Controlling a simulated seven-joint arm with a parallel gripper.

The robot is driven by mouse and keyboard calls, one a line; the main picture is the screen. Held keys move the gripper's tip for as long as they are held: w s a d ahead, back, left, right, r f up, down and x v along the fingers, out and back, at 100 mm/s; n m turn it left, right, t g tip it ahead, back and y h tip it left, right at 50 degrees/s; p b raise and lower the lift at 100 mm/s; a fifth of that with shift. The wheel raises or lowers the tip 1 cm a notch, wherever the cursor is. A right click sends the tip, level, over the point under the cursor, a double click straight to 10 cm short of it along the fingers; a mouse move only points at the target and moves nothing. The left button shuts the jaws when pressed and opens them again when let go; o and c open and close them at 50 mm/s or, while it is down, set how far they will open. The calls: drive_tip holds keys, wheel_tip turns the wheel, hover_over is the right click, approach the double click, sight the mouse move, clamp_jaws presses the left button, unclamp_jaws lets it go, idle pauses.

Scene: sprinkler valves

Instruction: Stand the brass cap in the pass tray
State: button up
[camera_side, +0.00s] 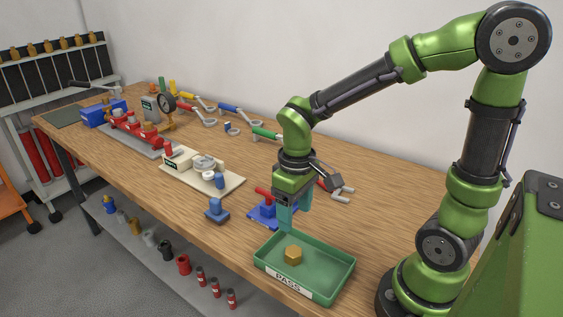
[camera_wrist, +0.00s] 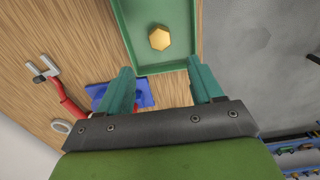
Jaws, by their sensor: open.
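The brass cap (camera_side: 293,255) is a gold hexagonal piece resting on the floor of the green pass tray (camera_side: 337,272), which has a white PASS label on its front wall. In the wrist view the cap (camera_wrist: 159,38) lies inside the tray (camera_wrist: 124,30), clear of the walls. My gripper (camera_side: 294,222) is above the tray's back edge, behind the cap, with empty space between its teal fingers. In the wrist view the gripper (camera_wrist: 163,82) has its fingers wide apart and the cap lies beyond the tips, touching neither.
A blue fixture (camera_side: 262,213) with a red handle stands just behind the tray; it also shows beside one finger in the wrist view (camera_wrist: 141,92). Bare wood lies left of the tray.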

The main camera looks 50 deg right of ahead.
drive_tip(key=s+r+m+t+y, duration=0.2)
drive_tip(key=s+r+m+t, duration=0.2)
drive_tip(key=r+t, duration=0.3)
drive_tip(key=shift+s+r, duration=0.2)
drive_tip(key=shift+r, duration=1.9)
